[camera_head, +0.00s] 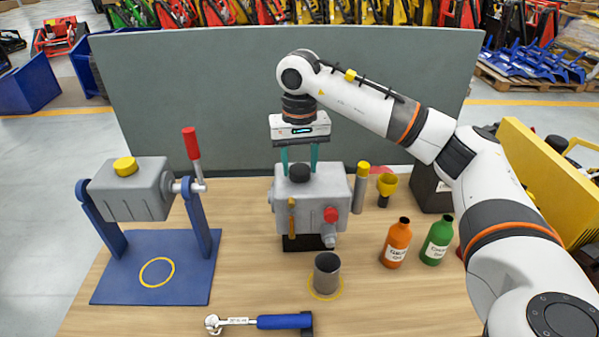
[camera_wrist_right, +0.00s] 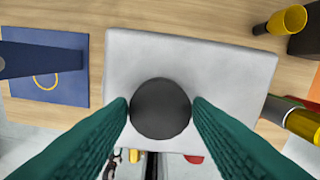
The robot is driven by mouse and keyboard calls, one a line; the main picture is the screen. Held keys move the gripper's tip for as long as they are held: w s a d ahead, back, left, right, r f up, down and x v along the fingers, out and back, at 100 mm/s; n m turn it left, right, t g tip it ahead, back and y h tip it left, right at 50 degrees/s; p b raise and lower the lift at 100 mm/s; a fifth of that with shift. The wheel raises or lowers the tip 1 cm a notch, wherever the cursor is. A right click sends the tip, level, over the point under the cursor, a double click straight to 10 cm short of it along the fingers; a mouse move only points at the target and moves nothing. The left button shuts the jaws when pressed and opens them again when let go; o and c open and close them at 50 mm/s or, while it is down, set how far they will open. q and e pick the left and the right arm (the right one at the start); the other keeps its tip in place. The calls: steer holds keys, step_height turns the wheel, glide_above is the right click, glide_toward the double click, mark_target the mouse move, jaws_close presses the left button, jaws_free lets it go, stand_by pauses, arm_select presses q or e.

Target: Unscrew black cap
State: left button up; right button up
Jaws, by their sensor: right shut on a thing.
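The black cap (camera_head: 300,173) sits on top of the grey gearbox-like housing (camera_head: 310,205) in the middle of the table. My right gripper (camera_head: 299,163) points straight down over it with its green fingers on both sides of the cap. In the right wrist view the round black cap (camera_wrist_right: 160,108) lies between the two fingertips, which touch its sides. The gripper is shut on the cap. Whether the cap is loose from its seat cannot be told. My left gripper does not show in either view.
A grey box with a yellow cap (camera_head: 125,167) hangs in a blue stand (camera_head: 160,270) at left. A metal cup (camera_head: 327,275), a ratchet wrench (camera_head: 260,321), an orange bottle (camera_head: 397,243), a green bottle (camera_head: 437,241) and a yellow funnel (camera_head: 387,186) stand or lie around. A grey panel (camera_head: 200,100) closes the back.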

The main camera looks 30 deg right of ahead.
steer(key=n, duration=0.4)
steer(key=shift+f, duration=0.1)
steer(key=n, duration=0.5)
steer(key=shift+n+b, duration=0.35)
steer(key=shift+n, duration=0.05)
steer(key=o, duration=0.8)
steer(key=shift+c, duration=0.2)
